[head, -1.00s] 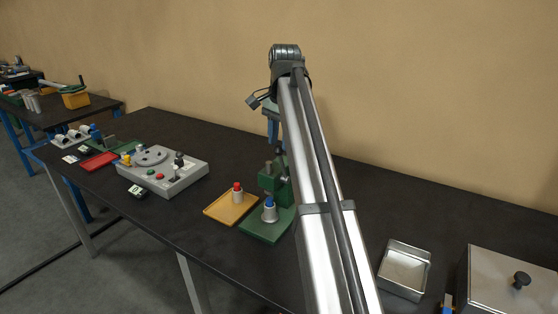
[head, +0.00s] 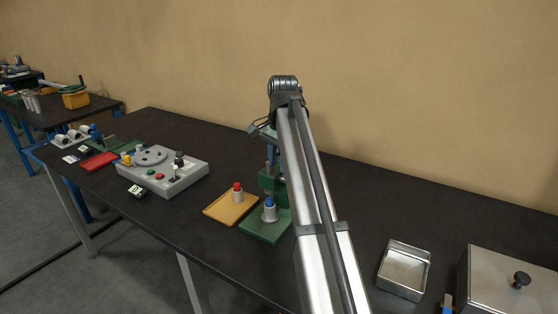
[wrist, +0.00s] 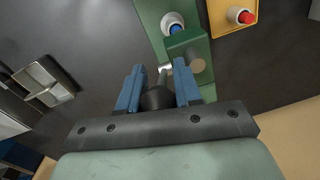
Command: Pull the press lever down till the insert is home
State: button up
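The green press (head: 268,182) stands on its green base plate (head: 262,229), partly hidden behind my arm in the head view. A blue-topped insert (head: 269,202) sits in a grey cylindrical body on the plate; it also shows in the wrist view (wrist: 176,29) beside the green press head (wrist: 188,52). In the wrist view the blue fingers of my gripper (wrist: 158,88) stand on both sides of the lever's dark knob (wrist: 157,100) and appear closed on it. The lever's pale rod (wrist: 165,72) runs toward the press. How deep the insert sits is hard to tell.
A yellow tray (head: 222,212) with a red-topped piece (head: 238,188) lies left of the press. A metal tray (head: 404,270) and a lidded metal box (head: 500,285) are at right.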

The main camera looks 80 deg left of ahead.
grip_shut()
jog(key=shift+s, duration=0.1)
jog(key=s+d+f+t+y, duration=0.4)
jog(key=f+t+y, duration=0.3)
jog(key=f, duration=0.2)
jog(key=shift+f+y, duration=0.15)
jog(key=shift+y, duration=0.15)
dwell(0.9)
jog(key=shift+w, duration=0.1)
dwell(0.5)
